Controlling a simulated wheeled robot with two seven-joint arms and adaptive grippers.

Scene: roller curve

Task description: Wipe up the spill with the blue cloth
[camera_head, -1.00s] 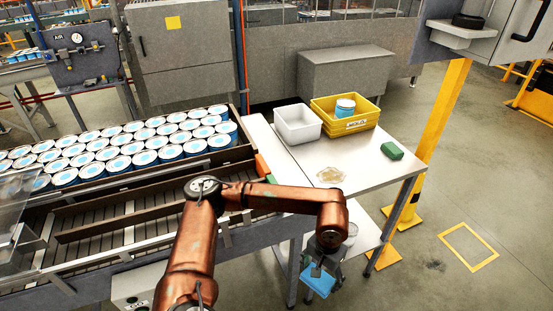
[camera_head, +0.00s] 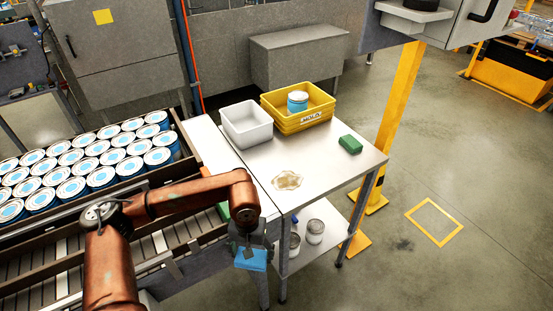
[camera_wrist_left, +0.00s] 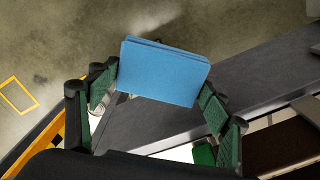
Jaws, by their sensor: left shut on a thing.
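The blue cloth (camera_head: 251,259) is a folded pad held in my left gripper (camera_head: 252,245), which is shut on it in front of the table's near left corner. In the left wrist view the cloth (camera_wrist_left: 164,72) sits between the green-padded fingers of the left gripper (camera_wrist_left: 160,85). The spill (camera_head: 287,181) is a pale brownish puddle on the front left part of the steel table top (camera_head: 325,170). The cloth is apart from it, nearer to me. My right gripper is not in view.
On the table stand a white bin (camera_head: 247,124), a yellow crate (camera_head: 297,108) with a can (camera_head: 297,101) in it, and a green block (camera_head: 350,144). More cans (camera_head: 315,231) stand on the lower shelf. A roller conveyor with several cans (camera_head: 70,188) lies to the left.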

